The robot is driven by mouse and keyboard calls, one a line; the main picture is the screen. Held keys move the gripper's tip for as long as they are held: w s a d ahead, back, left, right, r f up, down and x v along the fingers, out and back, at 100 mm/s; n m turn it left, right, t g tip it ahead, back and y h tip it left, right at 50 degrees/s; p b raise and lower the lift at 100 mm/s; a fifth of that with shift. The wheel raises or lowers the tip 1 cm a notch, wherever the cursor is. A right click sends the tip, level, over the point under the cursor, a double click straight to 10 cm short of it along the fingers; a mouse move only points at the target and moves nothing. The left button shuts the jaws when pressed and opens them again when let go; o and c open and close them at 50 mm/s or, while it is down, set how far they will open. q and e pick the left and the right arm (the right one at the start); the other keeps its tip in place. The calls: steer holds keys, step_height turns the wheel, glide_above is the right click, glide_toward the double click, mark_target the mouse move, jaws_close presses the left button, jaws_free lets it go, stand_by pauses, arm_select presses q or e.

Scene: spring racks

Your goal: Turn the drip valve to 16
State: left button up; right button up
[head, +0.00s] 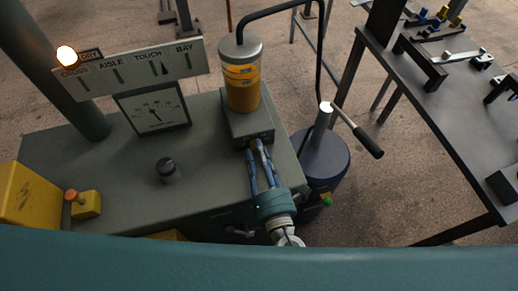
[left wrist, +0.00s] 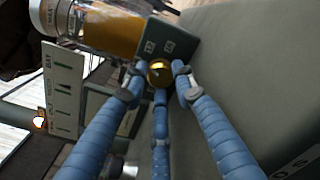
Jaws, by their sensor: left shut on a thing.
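The drip valve is a round brass knob (left wrist: 160,72) on the front of a dark block (left wrist: 165,42), below an amber oil reservoir (left wrist: 108,30) in the left wrist view. The head view shows the reservoir (head: 242,85) upright on the block (head: 247,128) at the bench's back right. My left gripper (head: 256,147) has blue fingers closed around the knob. The fingers (left wrist: 157,80) touch it from several sides in the left wrist view, and they hide the knob in the head view. The knob's setting cannot be read. My right gripper is not in view.
A dial gauge (head: 153,112) and a sign board (head: 135,68) stand left of the reservoir. A black knob (head: 166,170) and a yellow button box (head: 86,204) are on the bench. A blue drum (head: 320,160) with a pump handle (head: 367,143) stands right.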

arm_select(q)
steer(key=o, duration=0.9)
steer(key=shift+s, duration=0.1)
steer(key=v, duration=1.2)
